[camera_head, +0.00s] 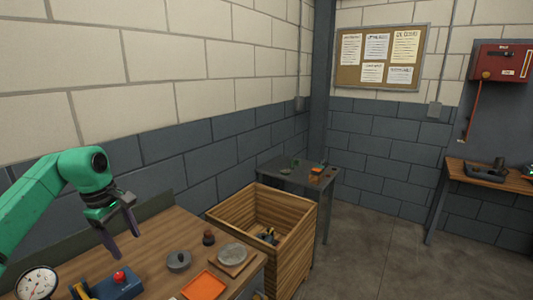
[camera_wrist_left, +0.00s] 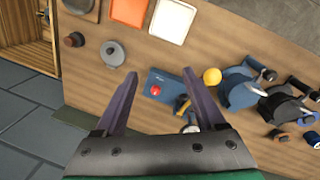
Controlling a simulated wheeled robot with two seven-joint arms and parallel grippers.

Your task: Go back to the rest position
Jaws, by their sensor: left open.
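My left gripper (camera_head: 122,230) comes in from the left on a green arm, above the wooden workbench (camera_head: 160,234). Its two dark fingers are spread apart with nothing between them. In the left wrist view the fingers of the left gripper (camera_wrist_left: 162,94) point over the bench, and a blue box with a red button (camera_wrist_left: 167,85) lies beyond and between them. That blue box also shows in the head view (camera_head: 121,284). My right gripper is not in view.
A grey lidded part (camera_head: 179,262), a dark knob (camera_head: 208,238), a round grey disc on a board (camera_head: 233,255) and an orange tray (camera_head: 204,286) lie on the bench. A gauge (camera_head: 37,283) stands front left. A wooden crate (camera_head: 304,238) stands beyond. Open floor (camera_head: 380,255) lies right.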

